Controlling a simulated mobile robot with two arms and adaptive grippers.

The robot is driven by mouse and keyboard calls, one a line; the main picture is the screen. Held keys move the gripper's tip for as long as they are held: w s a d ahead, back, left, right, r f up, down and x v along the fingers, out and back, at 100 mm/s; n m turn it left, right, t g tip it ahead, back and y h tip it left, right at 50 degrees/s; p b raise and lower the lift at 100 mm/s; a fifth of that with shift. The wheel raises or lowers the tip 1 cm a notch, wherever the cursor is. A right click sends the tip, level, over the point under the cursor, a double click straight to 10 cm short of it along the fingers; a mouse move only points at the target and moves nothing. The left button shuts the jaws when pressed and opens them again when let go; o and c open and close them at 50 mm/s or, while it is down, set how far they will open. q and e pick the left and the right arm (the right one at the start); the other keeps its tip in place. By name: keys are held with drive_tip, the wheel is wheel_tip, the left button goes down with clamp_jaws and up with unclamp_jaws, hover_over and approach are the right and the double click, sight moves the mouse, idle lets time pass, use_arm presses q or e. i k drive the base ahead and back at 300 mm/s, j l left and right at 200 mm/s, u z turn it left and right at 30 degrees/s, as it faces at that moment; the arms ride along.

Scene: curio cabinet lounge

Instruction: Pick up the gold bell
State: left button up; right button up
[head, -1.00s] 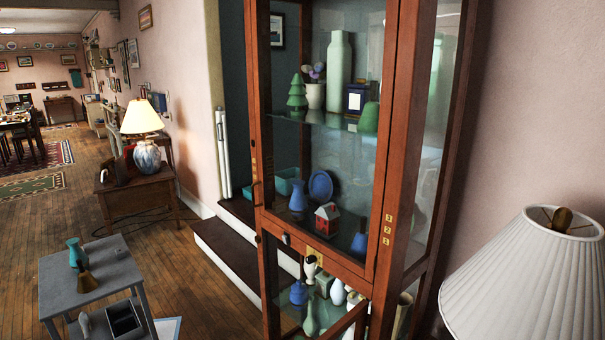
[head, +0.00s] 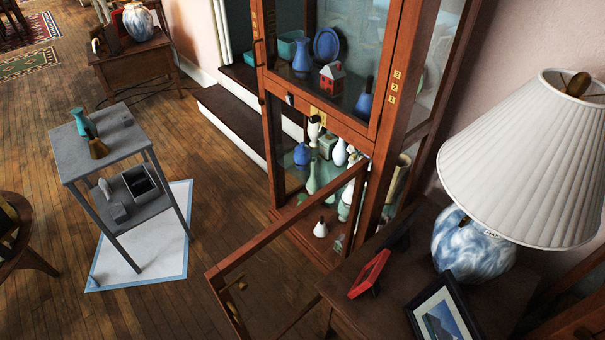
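The gold bell (head: 98,149) stands upright on the top of a small grey two-level table (head: 125,142) at the left. It has a dark handle and sits close to a teal vase (head: 80,122), which is just behind it. Neither of my grippers shows in the head view.
A glass curio cabinet (head: 384,150) stands in the middle, its lower glass door (head: 285,243) swung open over the floor. At the right, a dark side table (head: 335,288) holds a lamp (head: 530,160) and frames. Wooden floor is clear between grey table and cabinet.

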sight(98, 150)
drive_tip(key=u, duration=1.35)
drive_tip(key=i+j+z, duration=0.1)
drive_tip(key=i+j, duration=0.3)
drive_tip(key=i+j+z, duration=0.15)
drive_tip(key=i+j, duration=0.25)
drive_tip(key=i+j+z, duration=0.1)
drive_tip(key=i+j, duration=0.25)
drive_tip(key=j, duration=0.2)
drive_tip(key=i+j+z, duration=0.15)
drive_tip(key=i+j, duration=0.2)
drive_tip(key=j, duration=0.2)
